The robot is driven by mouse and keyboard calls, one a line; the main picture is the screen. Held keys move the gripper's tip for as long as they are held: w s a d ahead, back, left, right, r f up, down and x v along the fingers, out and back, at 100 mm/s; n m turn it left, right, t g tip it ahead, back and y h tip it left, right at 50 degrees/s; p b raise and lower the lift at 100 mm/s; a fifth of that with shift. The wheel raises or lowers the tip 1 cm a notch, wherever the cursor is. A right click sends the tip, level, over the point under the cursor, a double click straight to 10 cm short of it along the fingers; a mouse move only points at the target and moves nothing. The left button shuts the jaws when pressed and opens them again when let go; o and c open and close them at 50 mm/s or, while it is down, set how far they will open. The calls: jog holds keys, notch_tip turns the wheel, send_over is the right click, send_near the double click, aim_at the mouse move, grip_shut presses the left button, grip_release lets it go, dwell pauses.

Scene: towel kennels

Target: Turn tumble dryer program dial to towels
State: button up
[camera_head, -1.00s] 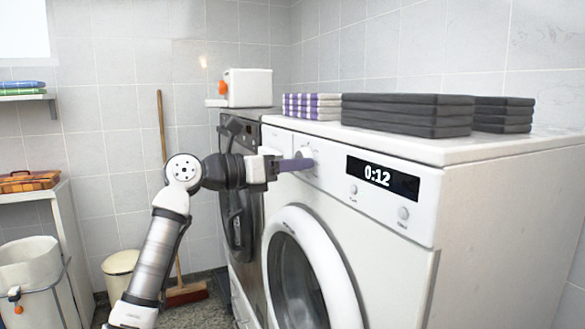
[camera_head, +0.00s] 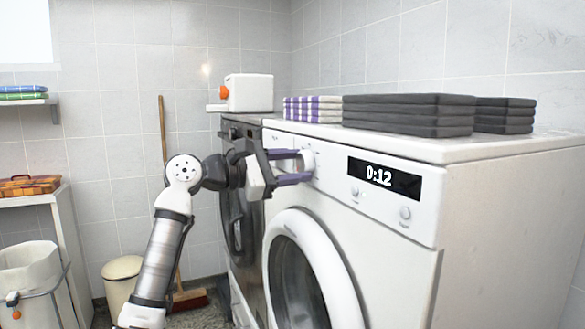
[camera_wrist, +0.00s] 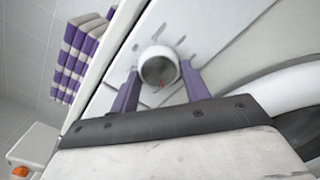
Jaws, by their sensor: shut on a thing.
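The program dial (camera_head: 306,161) is a round white knob on the front panel of the white tumble dryer (camera_head: 400,217). In the wrist view the dial (camera_wrist: 158,66) shows its face with a small red mark near its lower edge. Labels around it are too small to read. My gripper (camera_head: 296,166) has its two purple fingers on either side of the dial, shut on it. In the wrist view the fingers (camera_wrist: 160,88) flank the dial left and right. The dryer's display (camera_head: 383,178) reads 0:12.
Dark folded towels (camera_head: 408,115) and purple-striped towels (camera_head: 312,109) lie on the dryer top. A dark machine (camera_head: 240,205) stands left of it, with a white box with an orange knob (camera_head: 249,92) on top. Two small buttons sit below the display. A broom (camera_head: 163,135) leans behind my arm.

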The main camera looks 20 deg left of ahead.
jog(key=shift+f+m, duration=0.1)
jog(key=shift+m, duration=0.4)
jog(key=o, duration=1)
jog(key=v, duration=1.3)
jog(key=shift+s+a+b, duration=0.25)
jog(key=shift+a+b, duration=0.05)
jog(key=shift+b, duration=0.05)
